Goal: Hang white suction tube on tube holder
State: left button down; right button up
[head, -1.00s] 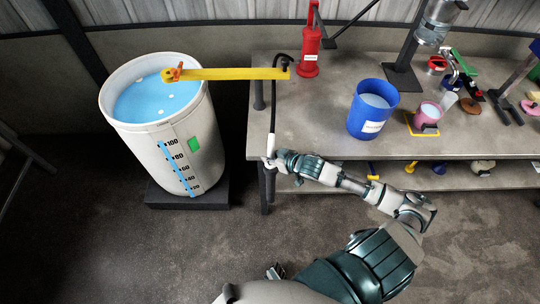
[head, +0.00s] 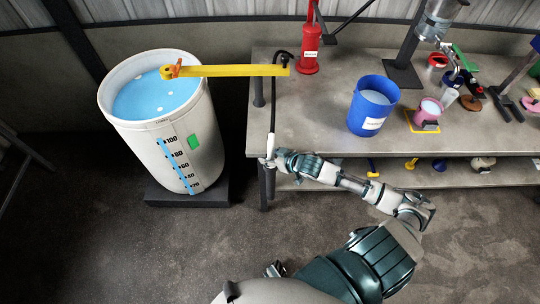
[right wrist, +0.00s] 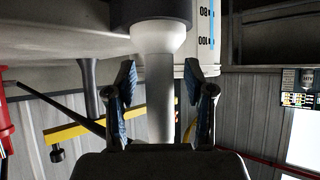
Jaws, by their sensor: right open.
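The white suction tube (head: 270,147) hangs near upright at the table's left front corner, on the end of a black hose. My right gripper (head: 277,158) is at this tube in the head view. In the right wrist view, the white tube (right wrist: 160,95) stands between the two fingers of the right gripper (right wrist: 159,83). The fingers are open, with a gap on each side of the tube. The yellow bar (head: 232,72) reaches from the table to the white barrel's rim, with an orange knob at its left end. I cannot make out a separate tube holder.
The white barrel (head: 130,135) of blue liquid stands left of the table (head: 310,115). A red pump (head: 308,55), a blue bucket (head: 375,112) and a pink cup (head: 428,112) stand on the table. A lower shelf holds small items. Floor in front is clear.

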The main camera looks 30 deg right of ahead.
jog(key=v, duration=1.2)
jog(key=shift+d+f, duration=0.1)
dwell(0.4)
jog(key=s+d+f+m+g+h, duration=0.1)
jog(key=d+f+h, duration=0.1)
jog(key=d+f, duration=0.45)
jog(key=s+d+f+m+g+h, duration=0.1)
jog(key=s+d+f+m+h, duration=0.15)
jog(key=f, duration=0.65)
jog(key=s+f+g, duration=0.1)
jog(key=s+f, duration=0.2)
jog(key=f, duration=0.3)
jog(key=s+f+g, duration=0.1)
jog(key=s+f, duration=0.2)
jog(key=f, duration=0.4)
jog(key=s+a+f+n+g, duration=0.1)
jog(key=s+a+f+g, duration=0.1)
jog(key=s+a+f, duration=0.5)
jog(key=s+a+f+n+g+y, duration=0.1)
jog(key=s+a+f+g, duration=0.2)
jog(key=s+a+f, duration=0.4)
jog(key=a+f, duration=0.4)
jog(key=a, duration=0.2)
jog(key=shift+a, duration=0.4)
